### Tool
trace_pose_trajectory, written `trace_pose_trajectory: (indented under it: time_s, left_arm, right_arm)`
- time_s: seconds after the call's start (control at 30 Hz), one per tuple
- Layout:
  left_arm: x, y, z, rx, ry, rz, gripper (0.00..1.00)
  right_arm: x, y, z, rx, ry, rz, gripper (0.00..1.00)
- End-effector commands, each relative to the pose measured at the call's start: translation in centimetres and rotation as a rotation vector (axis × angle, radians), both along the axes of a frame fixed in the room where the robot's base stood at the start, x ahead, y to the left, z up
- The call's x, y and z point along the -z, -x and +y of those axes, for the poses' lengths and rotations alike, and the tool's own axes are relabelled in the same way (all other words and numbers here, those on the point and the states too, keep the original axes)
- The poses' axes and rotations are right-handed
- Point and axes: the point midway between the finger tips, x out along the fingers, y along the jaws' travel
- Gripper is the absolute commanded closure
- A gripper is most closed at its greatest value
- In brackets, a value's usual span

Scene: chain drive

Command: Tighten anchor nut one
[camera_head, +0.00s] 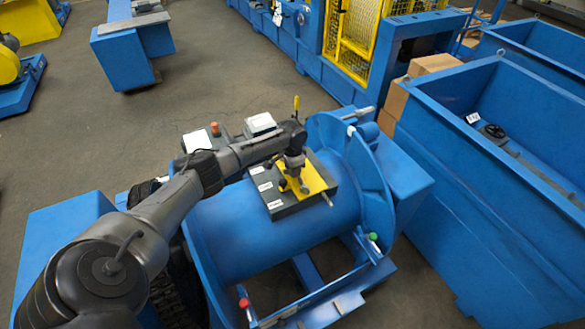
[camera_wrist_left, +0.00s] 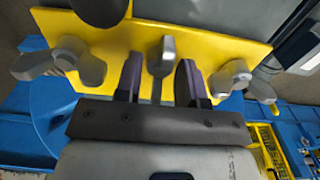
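A yellow plate (camera_head: 318,176) on a dark block lies on top of the big blue drum. It fills the upper part of the left wrist view (camera_wrist_left: 205,42), with winged grey nuts at left (camera_wrist_left: 68,60) and right (camera_wrist_left: 236,78) and an upright grey piece (camera_wrist_left: 162,58) between them. I cannot tell which is anchor nut one. My left gripper (camera_head: 293,180) points down over the plate. In the left wrist view its two dark fingers (camera_wrist_left: 160,82) are apart, one on each side of the middle grey piece, with visible gaps. My right gripper is not in view.
The blue drum (camera_head: 250,235) has a tall end flange (camera_head: 368,180) right of the plate. Small white-topped boxes (camera_head: 261,122) and a yellow-handled lever (camera_head: 296,104) stand behind. Blue bins (camera_head: 470,190) are at right. Open floor (camera_head: 230,60) lies behind.

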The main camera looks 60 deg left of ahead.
Motion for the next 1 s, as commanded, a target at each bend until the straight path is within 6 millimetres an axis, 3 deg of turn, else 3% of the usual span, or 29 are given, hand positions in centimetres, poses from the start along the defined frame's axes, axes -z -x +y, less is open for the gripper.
trace_pose_trajectory:
  time_s: [0.23,0.37,0.8,1.0]
  left_arm:
    - [-0.1,0.0,0.0,-0.001,0.000,0.000,0.64]
    - [-1.1,0.0,0.0,-0.001,0.000,-0.001,0.64]
    - [-9.3,0.0,0.0,0.000,0.000,-0.002,0.64]
    - [-12.1,0.0,0.0,-0.001,0.000,-0.002,0.64]
  right_arm:
    - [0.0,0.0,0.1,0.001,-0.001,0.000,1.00]
    - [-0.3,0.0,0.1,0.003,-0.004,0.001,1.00]
    - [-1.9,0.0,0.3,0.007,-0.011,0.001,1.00]
    - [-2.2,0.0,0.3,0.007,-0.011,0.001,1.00]
